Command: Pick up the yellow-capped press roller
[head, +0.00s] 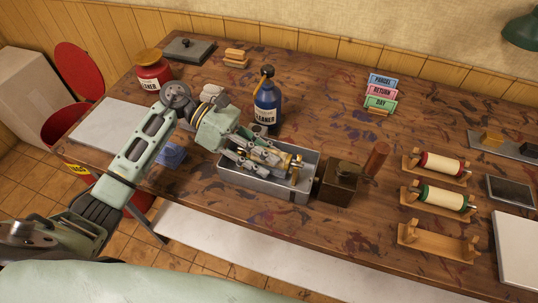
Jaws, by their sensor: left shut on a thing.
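My left gripper (265,156) reaches down from the left into a grey metal box-shaped bed (250,187) in the middle of the table. It is shut on the yellow-capped press roller (287,160), of which only a yellow end and a bit of the metal tip show. The gripper's fingers hide most of the roller. I cannot tell whether the roller still touches the bed. My right gripper is not in view.
A dark block with a wooden handle (338,185) adjoins the bed's right end. A blue cleaner bottle (267,105) stands close behind the gripper. At right are a red-capped roller (441,163), a green-capped roller (443,197) and an empty wooden cradle (438,241).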

